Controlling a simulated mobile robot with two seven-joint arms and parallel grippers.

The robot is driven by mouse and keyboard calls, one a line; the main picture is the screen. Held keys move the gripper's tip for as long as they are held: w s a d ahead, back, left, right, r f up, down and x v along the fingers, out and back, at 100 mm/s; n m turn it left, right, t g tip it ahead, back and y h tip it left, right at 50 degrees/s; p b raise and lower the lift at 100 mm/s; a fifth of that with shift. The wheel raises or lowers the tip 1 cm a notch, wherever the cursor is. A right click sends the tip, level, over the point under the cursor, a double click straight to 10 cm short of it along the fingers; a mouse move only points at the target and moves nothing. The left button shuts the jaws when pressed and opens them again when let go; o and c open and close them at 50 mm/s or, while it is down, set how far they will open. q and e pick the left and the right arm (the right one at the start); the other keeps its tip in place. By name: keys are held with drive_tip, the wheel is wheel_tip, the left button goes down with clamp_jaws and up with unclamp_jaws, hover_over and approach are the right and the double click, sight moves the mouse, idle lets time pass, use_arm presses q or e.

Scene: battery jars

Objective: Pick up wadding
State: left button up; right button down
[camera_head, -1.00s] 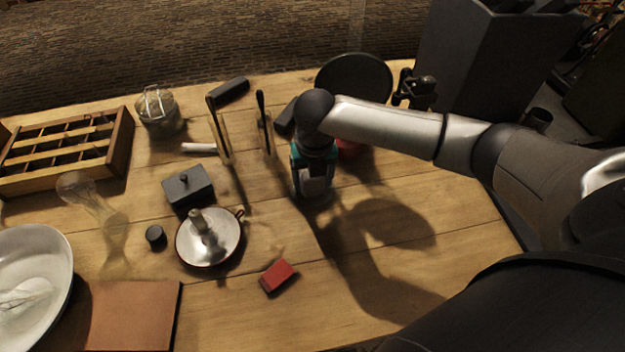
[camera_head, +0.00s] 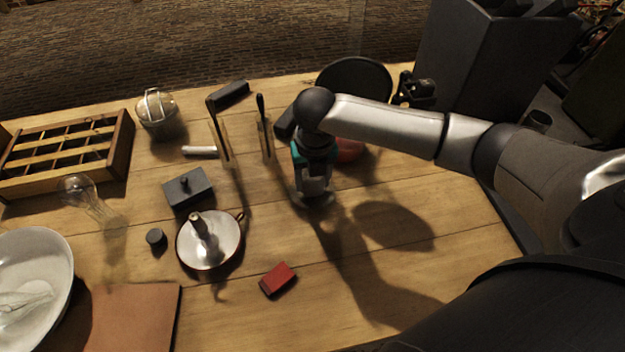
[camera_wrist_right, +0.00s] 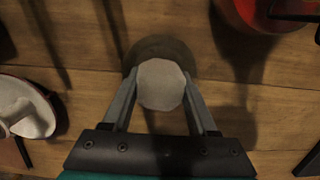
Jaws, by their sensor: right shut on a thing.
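The wadding appears to be the pale grey, roundish piece (camera_wrist_right: 161,84) between the fingers in the right wrist view. My right gripper (camera_wrist_right: 160,92) is shut on it, with one finger against each side. A dark round patch shows just behind the piece; I cannot tell whether it is shadow or an object. In the head view my right gripper (camera_head: 314,194) points down, low over the middle of the table, and mostly hides the piece. My left gripper is not in view.
A white enamel candle holder (camera_head: 222,246) and a red box (camera_head: 278,279) stand nearby at lower left. A dark lidded box (camera_head: 188,188), upright glass-like plates (camera_head: 222,140) and a red dish (camera_head: 350,151) are around. The table's right front is clear.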

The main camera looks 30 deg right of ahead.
wheel_tip(320, 180, up, 19)
drive_tip(key=p, duration=0.4)
drive_tip(key=shift+p, duration=0.35)
drive_tip(key=c, duration=0.7)
unclamp_jaws()
drive_tip(key=c, duration=0.7)
